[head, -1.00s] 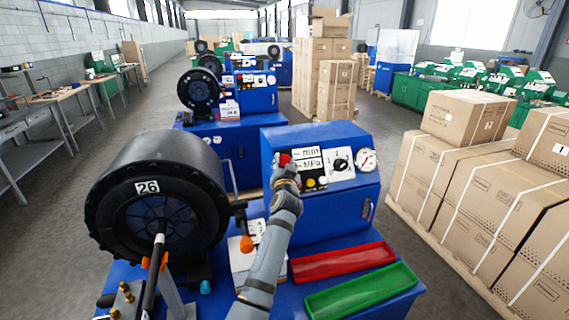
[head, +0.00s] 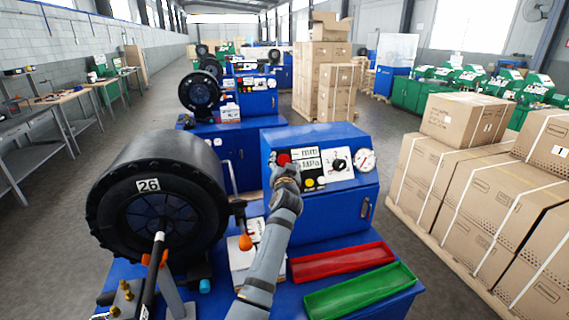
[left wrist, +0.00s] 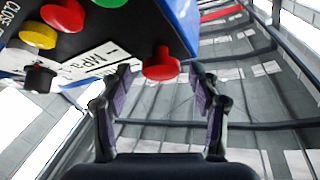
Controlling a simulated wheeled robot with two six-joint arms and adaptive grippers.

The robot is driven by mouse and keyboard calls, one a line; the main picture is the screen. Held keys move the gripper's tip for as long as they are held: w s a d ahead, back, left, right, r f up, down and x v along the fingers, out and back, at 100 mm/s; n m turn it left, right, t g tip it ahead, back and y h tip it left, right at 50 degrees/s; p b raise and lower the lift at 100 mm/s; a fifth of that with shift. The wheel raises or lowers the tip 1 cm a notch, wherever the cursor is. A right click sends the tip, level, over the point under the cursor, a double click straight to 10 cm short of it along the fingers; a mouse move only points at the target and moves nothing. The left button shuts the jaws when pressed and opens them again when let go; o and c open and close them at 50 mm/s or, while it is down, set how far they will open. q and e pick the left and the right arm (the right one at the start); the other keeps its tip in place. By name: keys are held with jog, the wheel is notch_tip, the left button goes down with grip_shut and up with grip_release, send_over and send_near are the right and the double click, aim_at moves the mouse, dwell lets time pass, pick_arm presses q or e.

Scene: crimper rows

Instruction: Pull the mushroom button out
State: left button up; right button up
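The red mushroom button (head: 284,158) sits at the upper left of the control panel on the blue crimper cabinet (head: 330,213). My left gripper (head: 286,170) is right at it and covers its lower part. In the left wrist view the red button head (left wrist: 161,65) shows between the two fingertips, with a gap on both sides. The fingers are spread and open. My right gripper is in neither view.
A yellow button (left wrist: 38,34), a flat red button (left wrist: 63,14) and a black knob (left wrist: 40,79) are close by on the panel. A gauge (head: 364,160) is at its right. A red tray (head: 342,262) and a green tray (head: 360,290) lie below. Cartons (head: 470,190) stand to the right.

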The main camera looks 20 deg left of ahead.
pick_arm(q)
jog(key=shift+r, duration=0.1)
notch_tip(320, 180, up, 10)
dwell(0.4)
